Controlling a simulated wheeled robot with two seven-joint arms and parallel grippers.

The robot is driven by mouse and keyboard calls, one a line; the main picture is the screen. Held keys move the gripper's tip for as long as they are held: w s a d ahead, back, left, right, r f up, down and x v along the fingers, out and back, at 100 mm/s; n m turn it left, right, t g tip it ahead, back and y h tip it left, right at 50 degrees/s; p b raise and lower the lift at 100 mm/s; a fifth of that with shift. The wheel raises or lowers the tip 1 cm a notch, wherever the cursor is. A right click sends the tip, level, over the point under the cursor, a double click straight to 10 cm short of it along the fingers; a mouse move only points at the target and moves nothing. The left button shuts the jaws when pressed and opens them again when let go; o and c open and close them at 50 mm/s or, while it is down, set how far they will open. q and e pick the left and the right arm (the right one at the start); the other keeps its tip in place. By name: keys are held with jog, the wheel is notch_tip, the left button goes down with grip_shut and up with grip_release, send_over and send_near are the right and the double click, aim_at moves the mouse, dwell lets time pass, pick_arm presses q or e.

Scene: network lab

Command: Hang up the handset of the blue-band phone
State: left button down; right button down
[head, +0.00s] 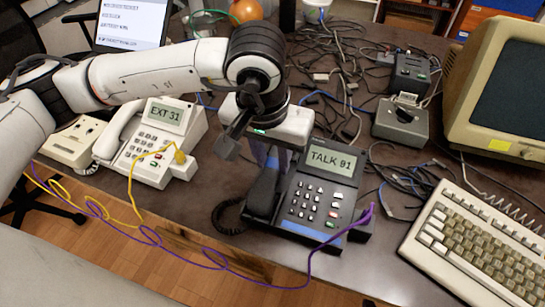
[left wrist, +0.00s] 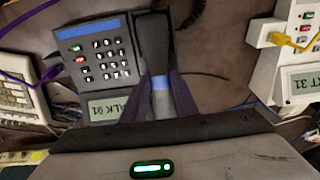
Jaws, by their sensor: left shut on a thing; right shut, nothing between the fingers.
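The blue-band phone (head: 325,190) is dark with a blue strip along its front edge, and its screen reads TALK 91. It also shows in the left wrist view (left wrist: 97,60). Its dark handset (head: 263,192) is at the left side of the body, lengthwise along it; I cannot tell whether it touches the cradle. My left gripper (head: 270,158) points down over the handset's far part and is shut on it. In the left wrist view the handset (left wrist: 154,40) runs between the fingers (left wrist: 168,95), with a blue band near them. My right gripper is not in view.
A white phone (head: 150,145) reading EXT 31, with a yellow cable, stands to the left. A purple cable (head: 225,268) runs from the dark phone across the table's front edge. A keyboard (head: 475,245) and monitor (head: 500,85) are on the right. Tangled cables lie behind.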

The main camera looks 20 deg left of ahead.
pick_arm(q)
jog(key=shift+f, duration=0.15)
pick_arm(e)
jog(key=shift+f, duration=0.2)
pick_arm(q)
jog(key=c, duration=1.3)
grip_release()
jog(key=shift+c, duration=0.2)
jog(key=shift+r, duration=0.5)
jog(key=v, duration=0.9)
pick_arm(e)
jog(key=shift+w+a+r, duration=0.1)
jog(key=shift+a+r, duration=0.1)
jog(key=shift+r, duration=0.5)
pick_arm(q)
jog(key=shift+s+r, duration=0.1)
jog(key=shift+r, duration=0.05)
